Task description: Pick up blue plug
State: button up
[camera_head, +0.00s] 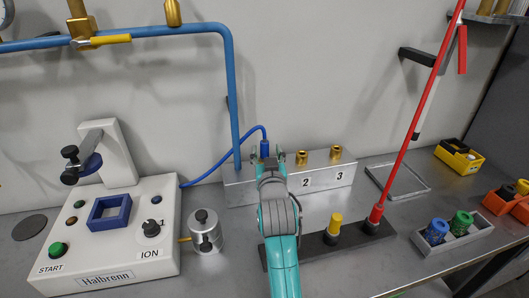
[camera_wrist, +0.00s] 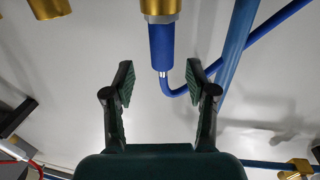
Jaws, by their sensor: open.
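The blue plug (camera_head: 265,149) stands upright at the left end of the grey socket block (camera_head: 322,183), with a blue cable (camera_head: 222,166) running from it to the white machine. In the wrist view the blue plug (camera_wrist: 161,45) joins a brass socket (camera_wrist: 160,8), and its cable bends away to the right. My gripper (camera_head: 268,158) is in front of the block at the plug. In the wrist view my gripper (camera_wrist: 160,84) is open and empty; the plug lies just beyond the fingertips, roughly centred between them. My gripper hides the block's face below the plug.
Brass sockets 2 (camera_head: 302,157) and 3 (camera_head: 336,153) stand to the right. A blue pipe (camera_head: 233,110) rises just left of the plug. A dark strip (camera_head: 350,239) with yellow and red plugs lies right of my arm. The white machine (camera_head: 105,235) is left.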

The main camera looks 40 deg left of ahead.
aim_at(265, 147)
jog(key=shift+x, duration=2.2)
jog(key=shift+s+a, duration=0.15)
grip_shut()
